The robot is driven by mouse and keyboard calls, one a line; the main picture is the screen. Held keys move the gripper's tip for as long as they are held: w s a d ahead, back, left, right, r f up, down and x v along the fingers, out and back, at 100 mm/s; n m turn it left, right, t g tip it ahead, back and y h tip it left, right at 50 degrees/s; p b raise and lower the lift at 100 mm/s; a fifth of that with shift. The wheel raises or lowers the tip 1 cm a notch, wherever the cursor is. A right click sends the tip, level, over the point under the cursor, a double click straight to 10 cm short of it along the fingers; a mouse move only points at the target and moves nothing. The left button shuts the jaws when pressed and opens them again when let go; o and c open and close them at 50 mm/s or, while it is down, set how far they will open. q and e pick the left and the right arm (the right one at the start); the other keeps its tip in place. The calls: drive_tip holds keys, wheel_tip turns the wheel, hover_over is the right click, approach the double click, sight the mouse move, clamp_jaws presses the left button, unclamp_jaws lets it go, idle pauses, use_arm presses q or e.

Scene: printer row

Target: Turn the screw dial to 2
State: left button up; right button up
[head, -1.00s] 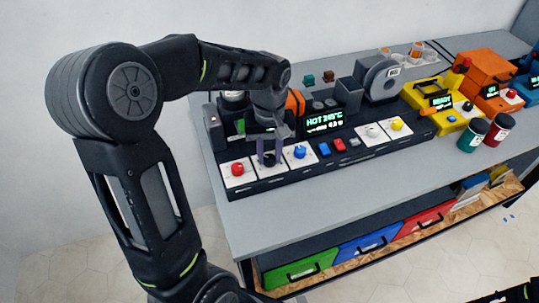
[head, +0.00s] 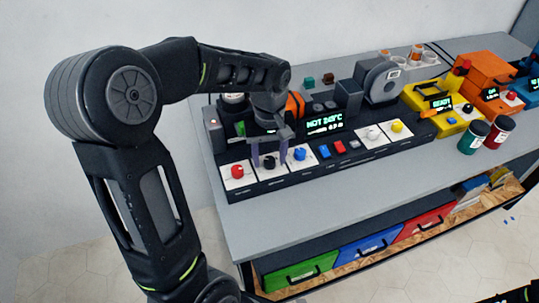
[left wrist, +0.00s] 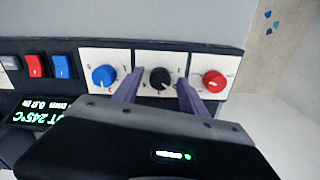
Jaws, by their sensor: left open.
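A black dial (head: 269,162) on a white plate sits between a red dial (head: 237,171) and a blue dial (head: 299,153) on the front panel of the black console. The black dial also shows in the left wrist view (left wrist: 160,78), with a pale pointer mark on it. My left gripper (head: 269,155) is open, its two purple fingers on either side of the black dial with gaps between. Farther right on the panel are a white dial (head: 372,134) and a yellow dial (head: 397,127). The dial labels are too small to read.
A lit display (head: 324,123) reads about HOT 245°C. Blue and red buttons (head: 338,147) sit right of the blue dial. A yellow machine (head: 440,108) and two jars (head: 484,136) stand to the right. The grey tabletop (head: 330,190) in front is clear.

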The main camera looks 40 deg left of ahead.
sight(269, 160)
use_arm(q)
wheel_tip(269, 160, up, 8)
drive_tip(key=shift+f, duration=0.1)
idle(0.5)
idle(0.4)
